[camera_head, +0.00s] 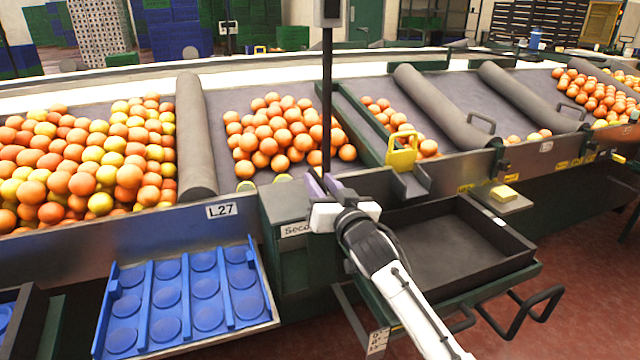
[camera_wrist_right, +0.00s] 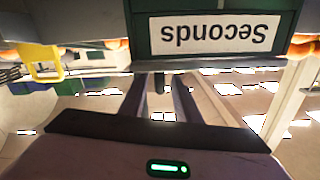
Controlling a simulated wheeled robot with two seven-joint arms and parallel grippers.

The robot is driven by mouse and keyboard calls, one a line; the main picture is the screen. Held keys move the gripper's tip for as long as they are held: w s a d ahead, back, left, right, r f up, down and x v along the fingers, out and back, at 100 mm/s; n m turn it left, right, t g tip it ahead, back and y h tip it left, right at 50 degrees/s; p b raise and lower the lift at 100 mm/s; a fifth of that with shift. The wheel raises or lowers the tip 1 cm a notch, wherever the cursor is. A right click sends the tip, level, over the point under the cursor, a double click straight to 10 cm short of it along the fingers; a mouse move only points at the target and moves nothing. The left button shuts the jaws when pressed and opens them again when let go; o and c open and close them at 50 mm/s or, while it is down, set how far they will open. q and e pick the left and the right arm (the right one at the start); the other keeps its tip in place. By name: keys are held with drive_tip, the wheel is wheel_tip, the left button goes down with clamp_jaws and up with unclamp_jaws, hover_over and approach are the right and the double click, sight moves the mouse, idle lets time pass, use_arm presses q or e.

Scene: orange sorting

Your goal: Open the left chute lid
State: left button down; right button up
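A grey box with a flat top (camera_head: 285,203) and a "Seconds" label stands at the middle of the sorting line; the label (camera_wrist_right: 215,33) shows upside down in the right wrist view. I cannot tell for sure which part is the left chute lid. A yellow handle (camera_head: 402,152) stands up on a grey chute part (camera_head: 412,183) right of the box; it also shows in the wrist view (camera_wrist_right: 45,62). My right gripper (camera_head: 323,184) is at the box's right edge, its fingers apart with nothing seen between them (camera_wrist_right: 160,92). My left gripper is not in view.
A dark empty tray (camera_head: 520,250) lies right of my right arm, and a blue cupped tray (camera_head: 140,340) at the lower left. A black post (camera_head: 327,90) rises behind my right gripper. Oranges (camera_head: 280,130) lie behind.

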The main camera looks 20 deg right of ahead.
drive_tip(key=shift+w, duration=0.4)
drive_tip(key=shift+c, duration=0.5)
clamp_jaws()
drive_tip(key=shift+r, duration=0.1)
